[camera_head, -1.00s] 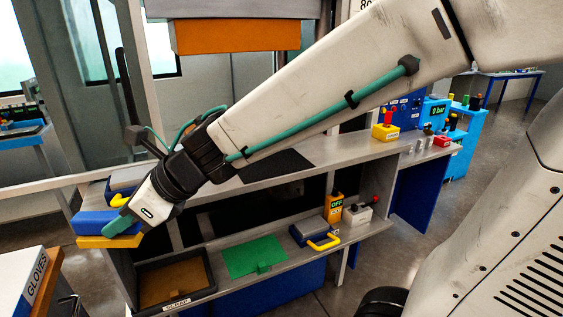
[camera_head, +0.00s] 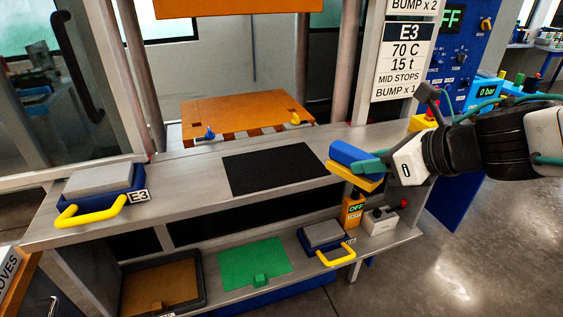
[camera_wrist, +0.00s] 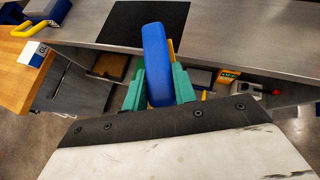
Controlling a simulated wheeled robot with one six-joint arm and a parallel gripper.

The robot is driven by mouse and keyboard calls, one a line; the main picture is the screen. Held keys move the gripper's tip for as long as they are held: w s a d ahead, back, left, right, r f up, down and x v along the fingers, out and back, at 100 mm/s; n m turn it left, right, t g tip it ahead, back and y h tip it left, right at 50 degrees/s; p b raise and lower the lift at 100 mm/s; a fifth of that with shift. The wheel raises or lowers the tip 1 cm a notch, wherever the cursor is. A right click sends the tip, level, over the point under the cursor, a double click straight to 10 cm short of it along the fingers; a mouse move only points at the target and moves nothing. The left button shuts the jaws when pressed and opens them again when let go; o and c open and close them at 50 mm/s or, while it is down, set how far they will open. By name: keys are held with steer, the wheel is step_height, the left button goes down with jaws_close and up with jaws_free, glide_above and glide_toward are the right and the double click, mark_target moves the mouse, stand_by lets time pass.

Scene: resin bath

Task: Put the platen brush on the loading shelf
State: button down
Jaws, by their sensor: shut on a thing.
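My gripper (camera_head: 376,167) is shut on the platen brush, which has a blue back (camera_head: 352,157) and a yellow-orange underside. It is held in the air at the front right edge of the upper grey shelf (camera_head: 214,188), which I take as the loading shelf. In the wrist view, the blue brush (camera_wrist: 157,52) stands between the teal fingers of my gripper (camera_wrist: 158,88), with the shelf (camera_wrist: 225,45) beyond it. Part of the brush is hidden by the fingers.
A black mat (camera_head: 275,168) lies mid-shelf. A blue E3 tray with a yellow handle (camera_head: 90,209) sits at the left. The orange platen (camera_head: 245,112) is behind. Below are a green mat (camera_head: 250,268), a blue tray (camera_head: 325,236) and an orange OFF box (camera_head: 353,210). Bare shelf flanks the mat.

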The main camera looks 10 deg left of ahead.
steer(key=shift+w+d, duration=0.2)
steer(key=shift+d, duration=0.3)
steer(key=w, duration=0.5)
steer(key=w+f, duration=0.1)
steer(key=w, duration=1)
steer(key=shift+a+f, duration=0.25)
steer(key=shift+a, duration=0.15)
steer(key=shift+f, duration=1.75)
steer(key=shift+f, duration=0.1)
steer(key=c, duration=1.1)
jaws_free()
steer(key=shift+r, duration=0.2)
steer(key=v, duration=1.2)
steer(key=shift+s+a, duration=0.1)
steer(key=shift+s, duration=0.1)
